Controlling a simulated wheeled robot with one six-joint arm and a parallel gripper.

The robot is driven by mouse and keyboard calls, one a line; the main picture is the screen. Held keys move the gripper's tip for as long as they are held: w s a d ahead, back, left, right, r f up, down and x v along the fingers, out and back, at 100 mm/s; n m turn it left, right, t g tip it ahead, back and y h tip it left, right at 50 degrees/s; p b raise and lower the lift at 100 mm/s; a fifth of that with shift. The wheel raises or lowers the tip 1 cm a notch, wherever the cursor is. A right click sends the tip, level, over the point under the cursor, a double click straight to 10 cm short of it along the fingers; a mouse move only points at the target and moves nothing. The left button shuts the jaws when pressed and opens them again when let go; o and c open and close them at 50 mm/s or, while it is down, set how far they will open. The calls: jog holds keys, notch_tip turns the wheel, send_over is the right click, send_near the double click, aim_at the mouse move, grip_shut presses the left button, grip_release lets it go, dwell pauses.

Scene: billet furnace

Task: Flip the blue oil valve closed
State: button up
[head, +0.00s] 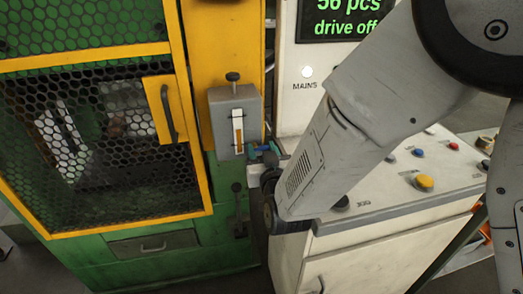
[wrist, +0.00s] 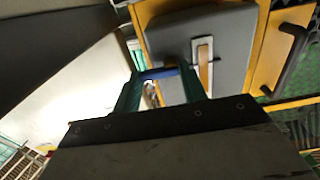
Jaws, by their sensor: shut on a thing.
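The blue oil valve handle (wrist: 160,73) lies between the teal fingertips of my gripper (wrist: 161,80) in the wrist view. The fingers are shut on it, one at each end of the visible blue part. In the head view the blue handle (head: 270,159) is small and partly hidden by my gripper (head: 264,151), just right of the grey oil box (head: 225,125). The box has a sight glass with amber oil and a knob on top. The valve body and its pipe are not clear, so I cannot tell the exact handle angle.
The green and yellow machine with a mesh door (head: 100,130) and its black door handle (head: 168,113) stand on the left. A white control console (head: 390,195) with coloured buttons is at the right, below my arm. The gap between machine and console is narrow.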

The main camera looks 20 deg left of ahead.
jog(key=o, duration=1)
jog(key=v, duration=0.8)
jog(key=shift+w, duration=0.1)
